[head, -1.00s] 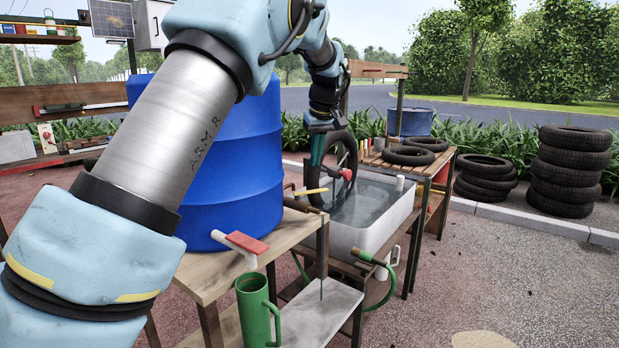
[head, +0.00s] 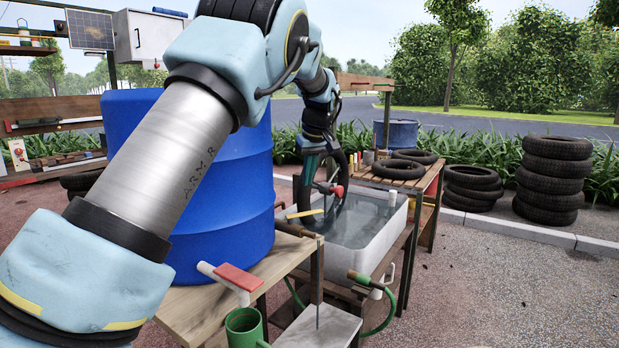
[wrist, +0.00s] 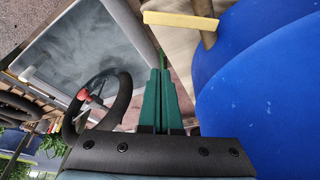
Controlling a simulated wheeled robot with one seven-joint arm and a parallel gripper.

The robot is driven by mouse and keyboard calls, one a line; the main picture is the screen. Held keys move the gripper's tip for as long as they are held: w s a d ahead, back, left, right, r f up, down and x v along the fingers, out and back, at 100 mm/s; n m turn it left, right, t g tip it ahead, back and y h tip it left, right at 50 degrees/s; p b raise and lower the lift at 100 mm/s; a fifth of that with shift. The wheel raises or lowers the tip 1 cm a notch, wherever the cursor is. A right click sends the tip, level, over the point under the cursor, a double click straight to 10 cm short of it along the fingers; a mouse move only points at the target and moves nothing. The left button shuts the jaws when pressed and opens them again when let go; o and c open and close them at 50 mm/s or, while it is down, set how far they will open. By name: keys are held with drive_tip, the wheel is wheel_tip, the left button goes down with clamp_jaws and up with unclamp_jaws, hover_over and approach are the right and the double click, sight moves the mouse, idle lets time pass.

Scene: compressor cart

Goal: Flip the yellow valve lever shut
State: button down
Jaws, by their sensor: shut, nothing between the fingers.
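The blue barrel (head: 220,190) stands close on the left. The black wheel with a red hub (wrist: 122,98) is close to my fingers, by the tub (head: 376,246). A red-handled tap (head: 238,277) and green mug (head: 243,328) are in front. Open ground lies right.

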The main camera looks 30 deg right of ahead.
sight(314, 212)
wheel_tip(314, 212, down, 7)
drive_tip(key=s+p, duration=0.1)
drive_tip(key=p, duration=0.1)
drive_tip(key=shift+s, duration=0.3)
drive_tip(key=shift+s+m+h, duration=0.3)
drive_tip(key=shift+s+m, duration=0.2)
drive_tip(key=shift+m, duration=0.3)
drive_tip(key=shift+s+m+b, duration=0.45)
drive_tip(key=shift+m+b, duration=0.05)
drive_tip(key=shift+m, duration=0.3)
drive_tip(key=s+m, duration=0.1)
drive_tip(key=m, duration=0.1)
drive_tip(key=s+a+m+g+h, duration=0.1)
drive_tip(key=m, duration=0.1)
drive_tip(key=s+m+h+b, duration=0.1)
drive_tip(key=s+m, duration=0.1)
drive_tip(key=m, duration=0.1)
drive_tip(key=shift+a+g, duration=0.3)
drive_tip(key=shift+a, duration=0.05)
drive_tip(key=shift+w, duration=0.15)
